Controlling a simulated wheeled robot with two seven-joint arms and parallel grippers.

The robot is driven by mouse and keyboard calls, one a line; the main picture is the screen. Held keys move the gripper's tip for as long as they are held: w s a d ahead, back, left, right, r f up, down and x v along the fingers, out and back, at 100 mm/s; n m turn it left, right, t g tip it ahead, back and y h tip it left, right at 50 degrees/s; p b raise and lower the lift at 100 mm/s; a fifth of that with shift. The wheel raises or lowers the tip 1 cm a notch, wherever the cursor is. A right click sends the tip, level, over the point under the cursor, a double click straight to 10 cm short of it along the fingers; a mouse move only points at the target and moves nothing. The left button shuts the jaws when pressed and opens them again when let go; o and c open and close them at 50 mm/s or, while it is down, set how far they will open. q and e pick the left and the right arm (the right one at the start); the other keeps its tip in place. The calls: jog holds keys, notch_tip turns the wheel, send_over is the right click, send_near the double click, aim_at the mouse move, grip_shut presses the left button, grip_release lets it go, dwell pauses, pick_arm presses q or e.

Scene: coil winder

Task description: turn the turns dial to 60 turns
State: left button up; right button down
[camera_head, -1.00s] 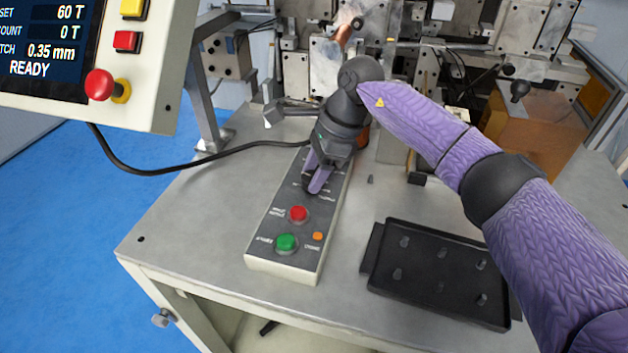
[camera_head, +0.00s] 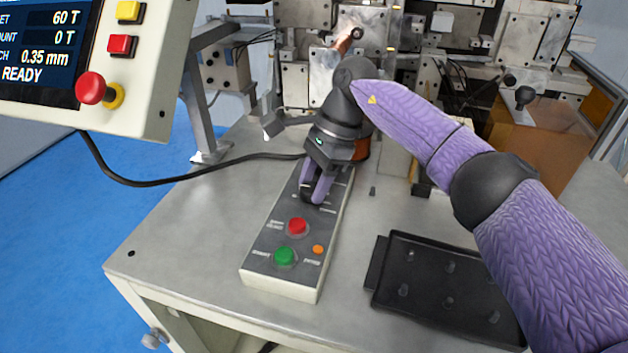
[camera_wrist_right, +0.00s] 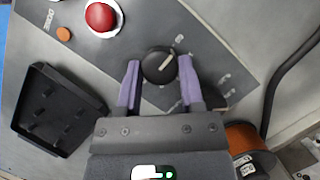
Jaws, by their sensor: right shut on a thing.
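The turns dial is a round black knob (camera_wrist_right: 158,65) with a pale pointer line, on the grey control box (camera_head: 285,262). In the right wrist view my right gripper (camera_wrist_right: 158,72) has its two purple fingers on either side of the knob, shut on it. In the head view the right gripper (camera_head: 316,196) reaches down onto the box and mostly hides the knob. The screen (camera_head: 40,50) at the upper left reads 60 T, with 0 T and READY below. My left gripper is not in view.
On the box, a red button (camera_head: 297,227), a green button (camera_head: 284,257) and an orange lamp (camera_head: 317,250) lie in front of the gripper. A black tray with pegs (camera_head: 450,285) lies to the right. The winder (camera_head: 440,70) stands behind.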

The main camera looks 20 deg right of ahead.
jog(key=shift+c, duration=1.9)
grip_release()
jog(key=shift+o, duration=0.8)
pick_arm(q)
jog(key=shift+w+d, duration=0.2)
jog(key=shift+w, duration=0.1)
pick_arm(e)
jog(key=shift+r, duration=0.1)
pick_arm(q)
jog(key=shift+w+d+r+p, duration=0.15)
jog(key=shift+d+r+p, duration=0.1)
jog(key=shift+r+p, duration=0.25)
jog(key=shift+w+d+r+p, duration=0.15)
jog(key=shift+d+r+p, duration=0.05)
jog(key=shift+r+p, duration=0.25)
pick_arm(e)
jog(key=v, duration=0.9)
jog(key=shift+r, duration=0.4)
jog(key=shift+d, duration=0.15)
